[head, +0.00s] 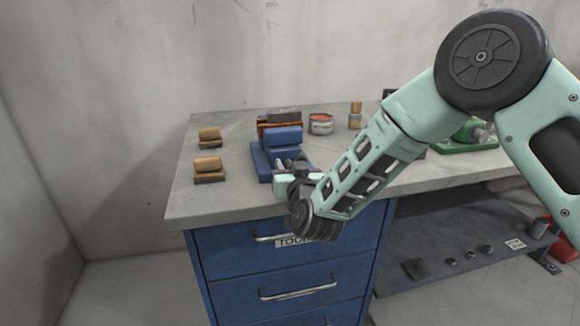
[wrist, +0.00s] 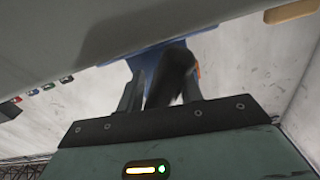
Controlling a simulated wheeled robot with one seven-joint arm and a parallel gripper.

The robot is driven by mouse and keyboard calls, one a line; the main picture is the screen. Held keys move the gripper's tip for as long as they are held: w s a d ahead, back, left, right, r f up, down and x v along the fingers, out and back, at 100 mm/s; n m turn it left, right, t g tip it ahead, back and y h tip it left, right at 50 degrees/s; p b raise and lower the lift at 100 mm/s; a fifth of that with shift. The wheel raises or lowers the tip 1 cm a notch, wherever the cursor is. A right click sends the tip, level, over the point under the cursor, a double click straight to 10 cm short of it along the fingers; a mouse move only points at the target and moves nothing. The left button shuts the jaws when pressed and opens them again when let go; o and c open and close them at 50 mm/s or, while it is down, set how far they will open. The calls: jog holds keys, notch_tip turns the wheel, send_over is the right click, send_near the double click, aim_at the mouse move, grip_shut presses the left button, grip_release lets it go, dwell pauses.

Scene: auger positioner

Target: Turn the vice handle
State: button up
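The blue vice (head: 284,137) stands on the workbench near its front edge, left of my arm. Its front parts and handle are largely hidden by my gripper (head: 292,180) in the head view. My gripper is at the front of the vice, low over the bench edge. In the wrist view, the two dark fingers of my gripper (wrist: 163,78) stand apart, pointing at the blue vice body (wrist: 145,52). A dark, blurred bar, seemingly the vice handle (wrist: 172,75), lies between them. I cannot tell whether both fingers touch it.
On the grey workbench (head: 225,125), two tan-topped blocks (head: 208,165) (head: 209,135) sit left of the vice. A red-and-white tin (head: 321,124) and a tan-topped item (head: 355,114) stand behind. Blue drawers (head: 290,262) are below. A green item (head: 462,140) lies to the right.

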grip_shut()
dwell(1.1)
jog(key=o, duration=0.9)
grip_release()
jog(key=shift+s, duration=0.1)
jog(key=b+v, duration=0.2)
jog(key=v, duration=1.5)
jog(key=shift+s+d+r, duration=0.1)
jog(key=shift+s, duration=0.05)
jog(key=shift+c, duration=0.3)
